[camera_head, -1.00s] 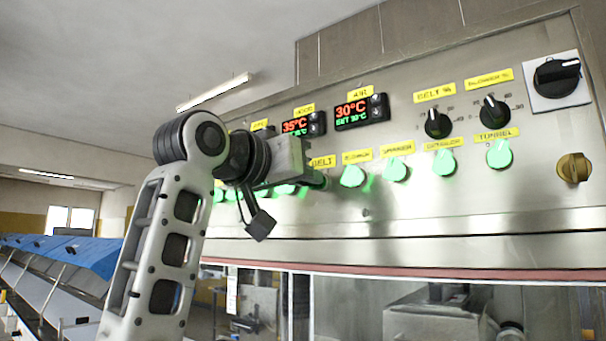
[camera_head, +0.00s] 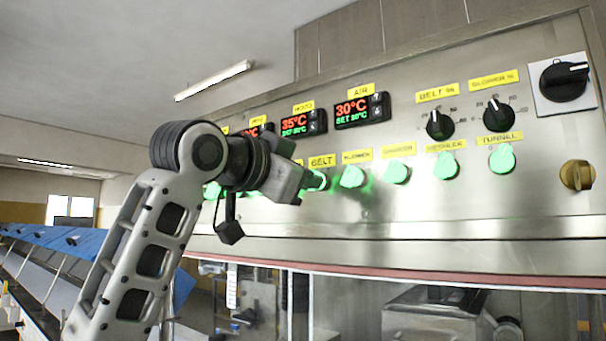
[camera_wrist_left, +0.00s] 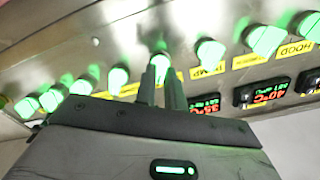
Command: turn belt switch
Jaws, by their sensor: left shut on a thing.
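The belt switch (camera_head: 319,180) is a green-lit knob on the steel panel, just below the yellow BELT label (camera_head: 322,161). My left gripper (camera_head: 309,182) is at this knob and covers part of it in the head view. In the left wrist view its two narrow fingers (camera_wrist_left: 163,84) are shut on the knob (camera_wrist_left: 160,63), whose lit end shows at the fingertips. The gripper body looks rolled to a slant in the head view. The knob's exact pointing is hard to tell. My right gripper is in neither view.
Green-lit knobs stand close on both sides, among them the blower knob (camera_head: 352,177). Temperature displays (camera_head: 362,111) sit above. Black dials (camera_head: 439,125), a black rotary switch (camera_head: 564,79) and a brass-coloured knob (camera_head: 577,175) are further right. A blue-topped conveyor (camera_head: 30,240) runs at the left.

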